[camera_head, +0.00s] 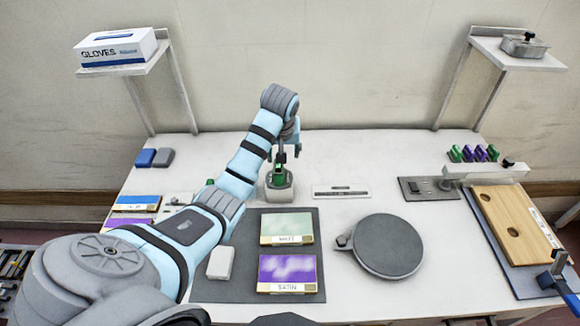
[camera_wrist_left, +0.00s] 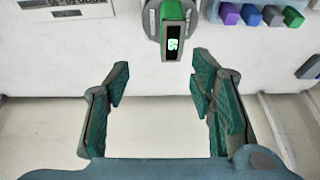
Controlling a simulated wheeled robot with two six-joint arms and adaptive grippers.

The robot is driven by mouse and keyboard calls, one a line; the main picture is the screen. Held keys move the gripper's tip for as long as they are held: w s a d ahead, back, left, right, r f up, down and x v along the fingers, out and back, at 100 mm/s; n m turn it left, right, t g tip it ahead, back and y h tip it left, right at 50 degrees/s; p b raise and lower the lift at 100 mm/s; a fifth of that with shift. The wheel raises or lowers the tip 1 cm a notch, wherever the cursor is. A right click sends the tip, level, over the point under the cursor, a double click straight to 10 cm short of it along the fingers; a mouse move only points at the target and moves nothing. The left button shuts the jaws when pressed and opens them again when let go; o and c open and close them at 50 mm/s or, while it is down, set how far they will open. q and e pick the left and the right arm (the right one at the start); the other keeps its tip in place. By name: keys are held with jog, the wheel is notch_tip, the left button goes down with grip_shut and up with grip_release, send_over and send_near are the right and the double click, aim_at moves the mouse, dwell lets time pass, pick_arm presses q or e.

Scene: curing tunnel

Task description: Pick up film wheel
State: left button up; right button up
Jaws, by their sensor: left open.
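A green, rounded device in a grey stand (camera_head: 279,185) stands at the back middle of the table, below my left gripper (camera_head: 287,150). It may be the film wheel, but I cannot tell for sure. In the left wrist view, the green and grey device (camera_wrist_left: 173,18) shows a small lit display and is cut off by the top edge. My left gripper (camera_wrist_left: 160,82) is open and empty there, with clear space between its fingers. The device lies beyond the fingertips, apart from them. My right gripper is not in view.
A dark round plate (camera_head: 388,246) is at right of centre. A dark mat (camera_head: 240,285) bears MATT and SATIN cards. A wooden board (camera_head: 515,225) and a rack of green and purple pieces (camera_head: 475,153) stand at right. Small coloured blocks (camera_wrist_left: 260,15) show in the wrist view.

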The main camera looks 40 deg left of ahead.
aim_at(278, 168)
pick_arm(q)
jog(key=f, duration=0.1)
jog(key=a+f, duration=0.1)
jog(key=s+f, duration=0.1)
jog(key=shift+a+f, duration=0.2)
jog(key=shift+f, duration=0.15)
jog(key=shift+s+a+f, duration=0.25)
jog(key=shift+s+f, duration=0.2)
jog(key=shift+f, duration=0.1)
jog(key=x, duration=0.2)
jog(key=w+b+x, duration=0.1)
jog(key=x, duration=0.1)
jog(key=shift+d, duration=0.25)
jog(key=shift+w+a+f, duration=0.15)
jog(key=shift+w+f, duration=0.5)
jog(key=shift+f, duration=0.2)
jog(key=shift+s, duration=0.1)
jog(key=shift+s+r, duration=0.3)
jog(key=shift+s, duration=0.1)
jog(key=c, duration=1.2)
jog(key=shift+w, duration=0.1)
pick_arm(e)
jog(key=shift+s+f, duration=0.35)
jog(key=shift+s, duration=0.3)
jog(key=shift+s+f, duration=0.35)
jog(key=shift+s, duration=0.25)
